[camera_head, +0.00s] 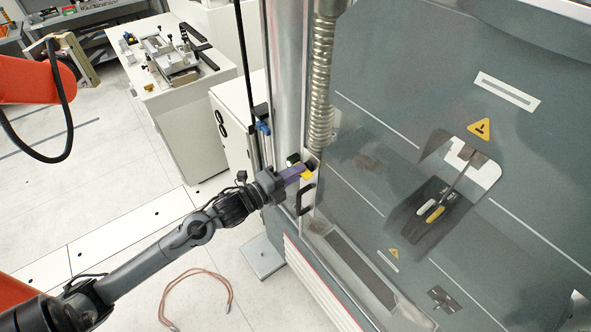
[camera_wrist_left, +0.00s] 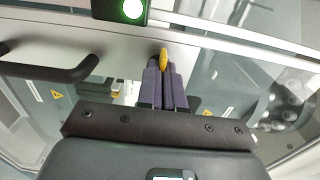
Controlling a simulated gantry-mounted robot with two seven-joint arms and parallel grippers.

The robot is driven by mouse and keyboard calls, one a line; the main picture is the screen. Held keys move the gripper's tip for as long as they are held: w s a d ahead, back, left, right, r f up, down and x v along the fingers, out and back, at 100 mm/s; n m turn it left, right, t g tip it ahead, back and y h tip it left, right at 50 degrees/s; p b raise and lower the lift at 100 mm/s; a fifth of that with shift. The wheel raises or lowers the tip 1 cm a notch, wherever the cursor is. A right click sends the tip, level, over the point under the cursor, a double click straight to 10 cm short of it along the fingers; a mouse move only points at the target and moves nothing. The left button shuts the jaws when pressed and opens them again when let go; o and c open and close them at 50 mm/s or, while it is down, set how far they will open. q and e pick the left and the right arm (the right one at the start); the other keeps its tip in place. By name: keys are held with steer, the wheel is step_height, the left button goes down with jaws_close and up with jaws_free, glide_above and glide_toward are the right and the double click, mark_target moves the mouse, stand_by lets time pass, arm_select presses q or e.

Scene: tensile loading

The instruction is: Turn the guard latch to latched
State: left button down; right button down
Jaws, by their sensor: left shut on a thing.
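The guard latch shows as a small yellow lever (camera_head: 307,174) at the left edge of the machine's clear guard door, above a black handle. It shows as an upright yellow tab (camera_wrist_left: 163,58) in the left wrist view. My left gripper (camera_head: 298,171) reaches it from the left, with its purple fingers (camera_wrist_left: 165,83) closed together around the tab. The tab's base is hidden by the fingers, and I cannot tell the latch's exact setting. My right gripper is in neither view.
The black door handle (camera_head: 305,198) is just below the gripper; it also shows in the left wrist view (camera_wrist_left: 45,68). A box with a lit green lamp (camera_wrist_left: 133,9) is near the latch. A white cabinet (camera_head: 180,98) stands behind. A reddish cable (camera_head: 193,275) lies on the floor.

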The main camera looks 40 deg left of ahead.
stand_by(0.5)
arm_select(q)
steer(key=c, duration=1.3)
jaws_free()
steer(key=shift+s, duration=0.1)
steer(key=shift+b+v, duration=1.4)
steer(key=shift+v, duration=3.9)
